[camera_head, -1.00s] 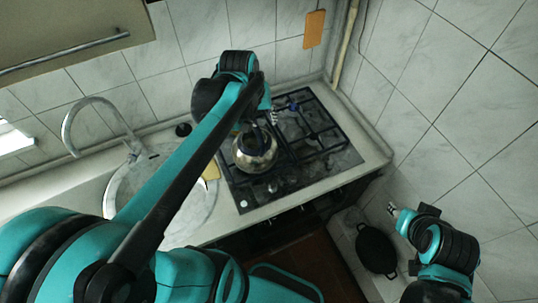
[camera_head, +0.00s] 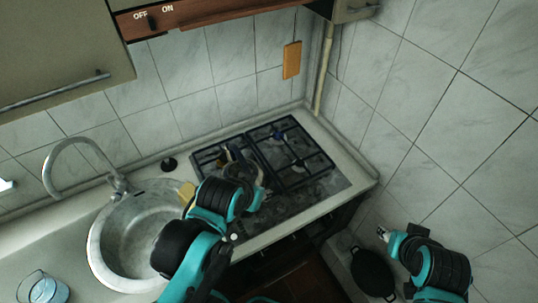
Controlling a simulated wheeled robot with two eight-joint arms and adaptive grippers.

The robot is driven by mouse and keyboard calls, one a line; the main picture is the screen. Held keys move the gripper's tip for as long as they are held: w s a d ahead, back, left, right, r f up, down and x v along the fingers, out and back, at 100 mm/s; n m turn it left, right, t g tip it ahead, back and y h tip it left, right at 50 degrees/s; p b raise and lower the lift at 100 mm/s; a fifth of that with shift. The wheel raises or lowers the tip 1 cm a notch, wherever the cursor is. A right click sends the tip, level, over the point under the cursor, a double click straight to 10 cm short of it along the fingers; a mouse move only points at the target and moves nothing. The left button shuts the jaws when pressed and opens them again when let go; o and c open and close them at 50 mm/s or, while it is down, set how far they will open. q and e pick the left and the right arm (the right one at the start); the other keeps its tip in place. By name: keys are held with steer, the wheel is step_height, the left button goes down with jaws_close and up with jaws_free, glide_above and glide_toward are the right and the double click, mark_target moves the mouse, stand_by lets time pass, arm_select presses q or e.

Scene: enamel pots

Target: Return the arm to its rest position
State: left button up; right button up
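My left arm comes up from the bottom of the head view. Its gripper (camera_head: 252,196) is over the left front of the stove (camera_head: 312,176), and its fingers are too hidden to tell open from shut. A shiny kettle or pot (camera_head: 238,168) on the left of the stove is mostly hidden behind this arm, so I cannot tell whether they touch. My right gripper (camera_head: 384,234) is at the lower right, apart from the stove, above and beside a black pan (camera_head: 372,272). Its fingertips are too small to read.
A round sink (camera_head: 112,262) with a curved tap (camera_head: 85,143) is left of the stove. A light blue pot (camera_head: 42,289) stands at the lower left. A sponge (camera_head: 187,193) lies between sink and stove. A hood panel (camera_head: 170,18) marked OFF and ON is above. Tiled walls close the right.

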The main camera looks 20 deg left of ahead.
step_height(320, 180, down, 22)
steer(key=b, duration=2.1)
steer(key=shift+b, duration=0.3)
